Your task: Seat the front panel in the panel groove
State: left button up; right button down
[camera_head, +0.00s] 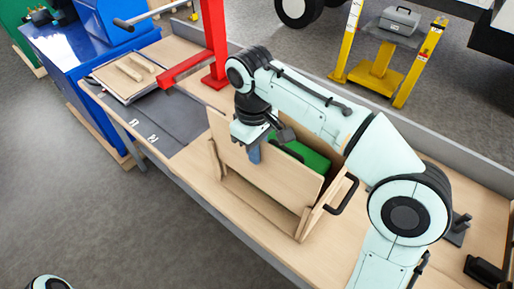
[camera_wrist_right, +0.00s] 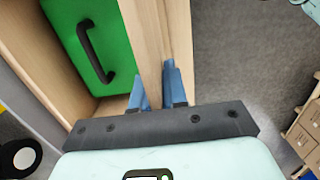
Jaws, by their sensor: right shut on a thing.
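The front panel (camera_head: 285,185) is a flat light-wood board at the open front of a wooden box (camera_head: 318,216). My right gripper (camera_head: 254,154) is shut on the panel's upper edge and holds it upright. In the wrist view the blue fingers of the right gripper (camera_wrist_right: 156,90) stand on either side of the panel (camera_wrist_right: 147,40). The panel's lower edge looks raised above the box's front bottom, where a wooden strip shows. The groove itself cannot be made out clearly. My left gripper is out of view.
A green case (camera_head: 313,159) with a black handle (camera_wrist_right: 96,52) stands in the box behind the panel. The box side has a black handle (camera_head: 344,195). A red stand (camera_head: 214,70), a dark mat (camera_head: 170,118) and a wooden tray (camera_head: 112,87) lie to the left on the workbench.

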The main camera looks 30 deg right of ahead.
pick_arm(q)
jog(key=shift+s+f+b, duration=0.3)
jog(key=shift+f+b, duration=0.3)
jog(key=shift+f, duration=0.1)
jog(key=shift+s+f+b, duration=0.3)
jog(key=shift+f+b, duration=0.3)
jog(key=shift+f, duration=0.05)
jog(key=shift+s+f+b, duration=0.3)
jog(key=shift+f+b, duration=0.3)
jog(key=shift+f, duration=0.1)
pick_arm(e)
send_over(258, 185)
jog(key=shift+w+f, duration=0.2)
jog(key=shift+f, duration=1.4)
jog(key=shift+w+f, duration=0.15)
jog(key=shift+f, duration=1.45)
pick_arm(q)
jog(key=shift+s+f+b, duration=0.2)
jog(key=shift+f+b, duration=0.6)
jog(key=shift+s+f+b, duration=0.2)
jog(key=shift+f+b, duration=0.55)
pick_arm(e)
jog(key=shift+f, duration=2.45)
jog(key=c, duration=1.1)
grip_release()
